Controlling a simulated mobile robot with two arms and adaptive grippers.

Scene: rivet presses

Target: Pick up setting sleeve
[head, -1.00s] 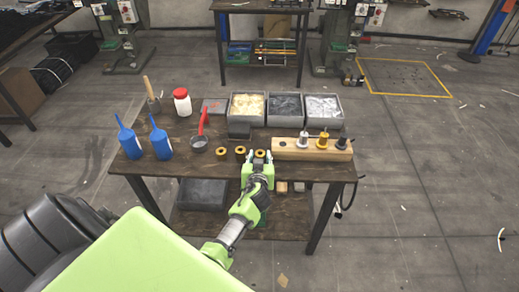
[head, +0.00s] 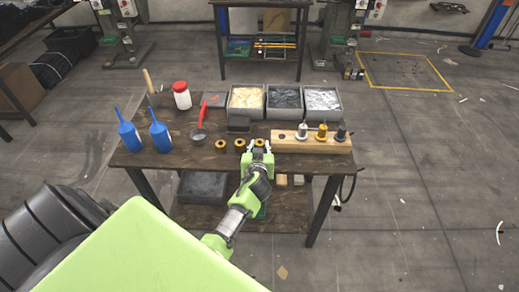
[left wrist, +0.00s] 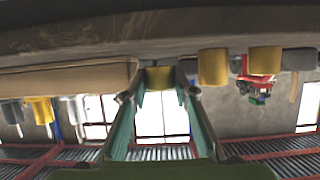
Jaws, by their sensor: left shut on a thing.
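Three short brass sleeves with dark bores stand in a row near the table's front: a left one (head: 220,144), a middle one (head: 240,144) and a right one (head: 259,143). My left gripper (head: 258,148) reaches in from the front and is shut on the right sleeve. In the left wrist view, which is upside down, that sleeve (left wrist: 161,76) sits between the fingertips (left wrist: 160,84). The middle sleeve (left wrist: 213,67) and left sleeve (left wrist: 265,60) stand apart beside it. I cannot tell whether the held sleeve is clear of the tabletop. My right gripper is out of view.
A wooden block (head: 285,147) with several tools stands close right of the gripper. Three grey bins (head: 246,113) line the back. A red-handled ladle (head: 199,132), blue bottles (head: 160,142) and a white jar with a red lid (head: 182,97) are at left.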

